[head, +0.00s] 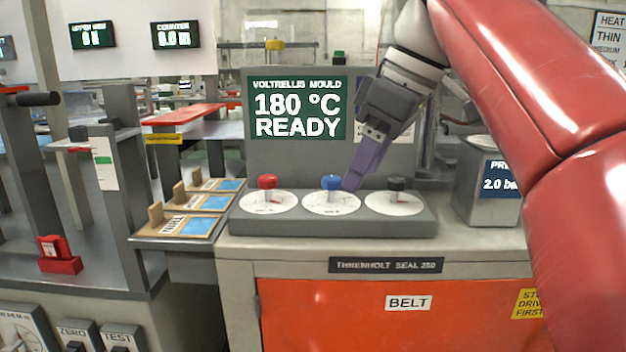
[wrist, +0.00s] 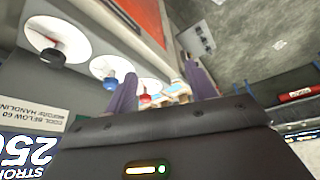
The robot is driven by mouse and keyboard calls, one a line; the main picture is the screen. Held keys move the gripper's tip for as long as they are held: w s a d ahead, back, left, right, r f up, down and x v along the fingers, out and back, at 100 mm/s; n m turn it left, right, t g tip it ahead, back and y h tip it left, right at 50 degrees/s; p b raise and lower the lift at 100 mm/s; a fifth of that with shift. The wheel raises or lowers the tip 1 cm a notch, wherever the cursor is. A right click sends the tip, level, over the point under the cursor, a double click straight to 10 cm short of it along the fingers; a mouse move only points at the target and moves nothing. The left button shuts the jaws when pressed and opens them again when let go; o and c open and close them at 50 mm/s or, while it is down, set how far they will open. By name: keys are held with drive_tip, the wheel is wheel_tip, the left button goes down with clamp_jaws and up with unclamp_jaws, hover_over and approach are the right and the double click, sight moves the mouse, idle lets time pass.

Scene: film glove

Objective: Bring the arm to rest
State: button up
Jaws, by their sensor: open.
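My gripper (head: 358,178) has purple fingers and hangs from my red arm, tilted down to the left. In the head view its tip is beside the blue knob (head: 331,182) on the middle dial; I cannot tell whether it touches. In the wrist view, the two purple fingers of my gripper (wrist: 163,92) stand apart with no object seen held between them. A red knob (head: 267,182) is on the left dial and a black knob (head: 397,184) on the right dial. The wrist view also shows the red knob (wrist: 145,98), the blue knob (wrist: 130,82) and the black knob (wrist: 53,56).
The grey dial panel (head: 333,228) sits on a bench below a screen (head: 298,108) reading "180 °C READY". A grey box (head: 487,182) stands at right. Wooden holders with blue cards (head: 198,225) are at left. An orange panel (head: 385,325) is below.

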drive_tip(key=s+d+f+m+t+h, duration=0.1)
drive_tip(key=s+f+m, duration=0.3)
drive_tip(key=f, duration=0.6)
drive_tip(key=s+d+f+m+t+h, duration=0.1)
drive_tip(key=s+d+f+m, duration=0.3)
drive_tip(key=f, duration=0.6)
drive_tip(key=s+d+f+m+t+h, duration=0.1)
drive_tip(key=s+d+f+m+h, duration=0.1)
drive_tip(key=f, duration=0.8)
drive_tip(key=s+d+m, duration=0.1)
drive_tip(key=s+m, duration=0.1)
drive_tip(key=shift+d+f+m+t, duration=0.25)
drive_tip(key=shift+f+m+t, duration=0.05)
drive_tip(key=shift+f, duration=0.05)
